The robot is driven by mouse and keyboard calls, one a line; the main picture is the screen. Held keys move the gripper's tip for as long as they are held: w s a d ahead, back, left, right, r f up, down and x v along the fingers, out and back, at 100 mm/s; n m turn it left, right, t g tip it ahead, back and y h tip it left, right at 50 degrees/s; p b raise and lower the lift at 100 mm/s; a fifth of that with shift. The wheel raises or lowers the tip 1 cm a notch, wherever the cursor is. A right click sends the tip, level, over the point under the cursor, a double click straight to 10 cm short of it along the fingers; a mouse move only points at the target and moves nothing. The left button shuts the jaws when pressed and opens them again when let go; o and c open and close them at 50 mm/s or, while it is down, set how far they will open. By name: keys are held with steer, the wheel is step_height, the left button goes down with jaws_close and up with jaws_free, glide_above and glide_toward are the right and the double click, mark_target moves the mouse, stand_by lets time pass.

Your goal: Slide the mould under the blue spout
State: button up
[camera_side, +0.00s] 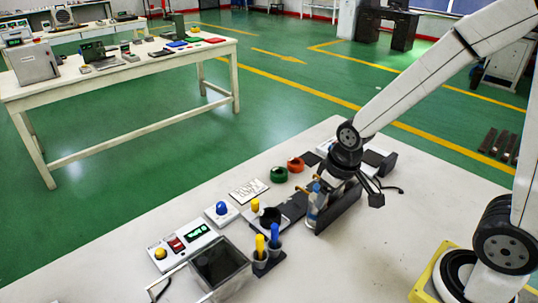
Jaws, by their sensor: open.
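My gripper (366,192) hangs from the wrist over the middle of the table, among dark parts at the station. Its black finger parts point down and to the right, and I see nothing held between them. A blue bottle-like part (317,196) stands just left of my gripper, partly covered by it; small brass-coloured fittings are beside it. I cannot tell whether this is the blue spout. A dark round piece (269,215) sits on a grey plate to the left, apart from my gripper. It may be the mould, but it is too small to be sure.
A green ring (279,174) and an orange-red ring (296,164) lie behind. A control box (184,245), blue button (221,208), dark tray (220,262) and yellow and blue upright sticks (267,245) stand to the left. The white table (350,260) is clear in front.

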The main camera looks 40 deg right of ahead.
steer(key=w+a+f+n+g, duration=0.1)
steer(key=w+a, duration=0.1)
steer(key=w, duration=0.8)
steer(key=n+g, duration=0.1)
glide_above(255, 201)
step_height(255, 201, down, 5)
steer(key=shift+w, duration=0.1)
steer(key=shift+f, duration=0.15)
steer(key=shift+f, duration=3.75)
jaws_close()
